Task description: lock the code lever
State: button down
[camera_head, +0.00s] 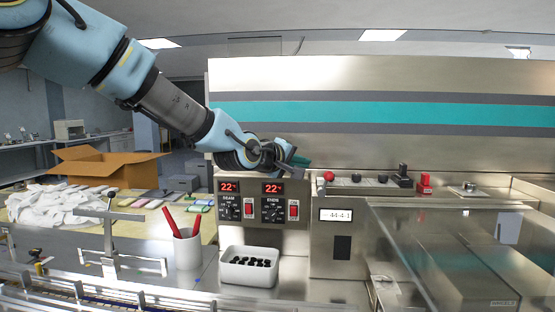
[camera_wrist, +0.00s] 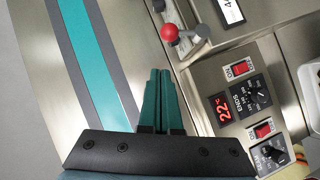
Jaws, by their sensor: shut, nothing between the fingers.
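A small lever with a red ball knob (camera_head: 328,176) stands at the left end of the machine's top ledge. No label on it is readable, so I cannot confirm that it is the code lever. In the wrist view the red ball (camera_wrist: 169,32) and its metal mount lie just beyond my fingertips, apart from them. My gripper (camera_head: 304,162) is to the left of the knob, above the temperature panel. In the wrist view my gripper (camera_wrist: 159,72) has its teal fingers together, with nothing between them. The lever's lower part is hard to make out in the head view.
The temperature panel (camera_head: 251,205) has two red displays, dials and red switches. Black knobs, a black block (camera_head: 403,176) and a red block (camera_head: 424,183) share the ledge.

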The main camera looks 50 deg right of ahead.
jog(key=b+v, duration=0.1)
jog(key=v, duration=0.7)
jog(key=shift+a+r, duration=0.25)
jog(key=shift+s, duration=0.15)
dwell(0.3)
